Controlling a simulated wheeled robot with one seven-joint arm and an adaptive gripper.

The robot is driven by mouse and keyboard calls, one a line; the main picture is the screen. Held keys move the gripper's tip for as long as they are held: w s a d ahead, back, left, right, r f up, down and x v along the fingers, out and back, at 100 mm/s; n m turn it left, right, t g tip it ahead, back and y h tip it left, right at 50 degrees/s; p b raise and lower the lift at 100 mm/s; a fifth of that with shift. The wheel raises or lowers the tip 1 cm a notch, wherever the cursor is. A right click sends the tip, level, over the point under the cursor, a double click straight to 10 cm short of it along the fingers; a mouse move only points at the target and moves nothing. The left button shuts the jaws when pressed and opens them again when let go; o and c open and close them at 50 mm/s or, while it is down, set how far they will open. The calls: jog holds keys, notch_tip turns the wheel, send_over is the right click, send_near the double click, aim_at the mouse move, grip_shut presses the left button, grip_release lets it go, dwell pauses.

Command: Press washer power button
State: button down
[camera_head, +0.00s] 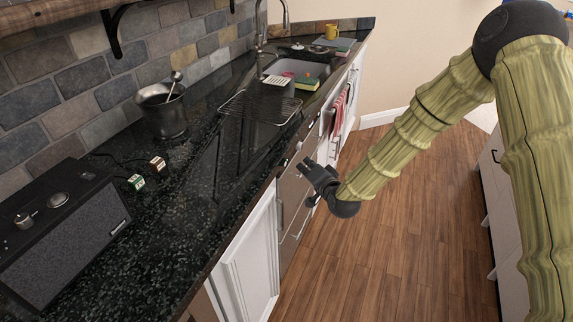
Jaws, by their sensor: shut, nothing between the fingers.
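My gripper (305,166) is shut and empty, in front of the upper part of this appliance, close to the counter edge. The gripper and wrist hide part of the front. I cannot tell whether the fingertips touch the panel.
A red striped towel (339,110) hangs beyond my gripper. The wooden floor (375,245) is clear.

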jog(key=shift+s+d, duration=0.3)
jog(key=shift+d, duration=0.55)
jog(key=shift+s+d, duration=0.3)
jog(key=shift+d, duration=0.55)
dwell(0.8)
